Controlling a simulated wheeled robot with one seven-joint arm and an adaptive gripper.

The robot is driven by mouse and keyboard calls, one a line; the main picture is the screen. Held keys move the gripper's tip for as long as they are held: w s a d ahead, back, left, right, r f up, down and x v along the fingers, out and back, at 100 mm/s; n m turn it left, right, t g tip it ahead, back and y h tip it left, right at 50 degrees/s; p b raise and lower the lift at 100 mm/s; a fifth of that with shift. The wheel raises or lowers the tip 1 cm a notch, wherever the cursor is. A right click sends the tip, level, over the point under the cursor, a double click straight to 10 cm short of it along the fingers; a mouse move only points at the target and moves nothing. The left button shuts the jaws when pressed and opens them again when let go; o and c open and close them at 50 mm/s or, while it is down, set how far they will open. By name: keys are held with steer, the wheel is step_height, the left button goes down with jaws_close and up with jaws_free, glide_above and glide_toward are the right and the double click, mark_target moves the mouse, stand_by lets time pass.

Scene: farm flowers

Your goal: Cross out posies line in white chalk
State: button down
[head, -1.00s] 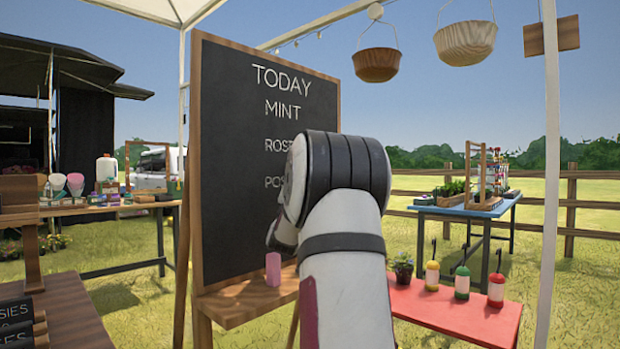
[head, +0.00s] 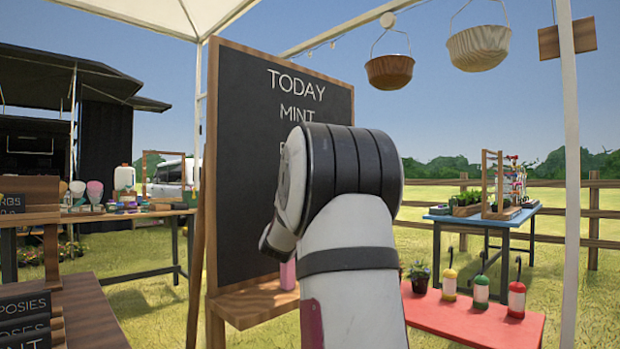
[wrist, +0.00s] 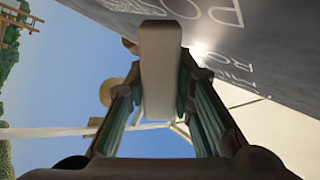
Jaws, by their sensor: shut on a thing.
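The chalkboard (head: 232,215) stands on an easel, with TODAY and MINT readable in white in the head view. My arm covers the lines below, so the posies line is hidden there. In the wrist view the dark board (wrist: 284,40) fills the upper right, with partial white letters at a steep slant. My gripper (wrist: 160,88) is shut on a pale, blocky white chalk (wrist: 160,55), whose end points up in that view near the board. I cannot tell whether it touches. In the head view my gripper is hidden behind my arm.
A pink chalk (head: 288,274) stands on the easel's wooden ledge (head: 250,304). A red table (head: 455,322) with a plant and bottles is at right. Hanging baskets (head: 389,72) are above. Wooden signs (head: 25,308), one reading POSIES, are at lower left.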

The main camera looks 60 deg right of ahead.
steer(key=w+a, duration=0.1)
steer(key=a, duration=0.5)
steer(key=shift+w, duration=0.2)
stand_by(0.4)
steer(key=shift+s+a, duration=0.25)
steer(key=shift+s, duration=0.7)
steer(key=shift+s+a, duration=0.25)
steer(key=shift+s, duration=0.75)
steer(key=shift+s+a, duration=0.25)
steer(key=shift+s, duration=0.7)
steer(key=shift+s, duration=0.15)
steer(key=s, duration=0.2)
steer(key=shift+s+a, duration=0.3)
steer(key=shift+a, duration=0.05)
steer(key=w+d, duration=0.1)
steer(key=w, duration=0.7)
steer(key=shift+d, duration=0.4)
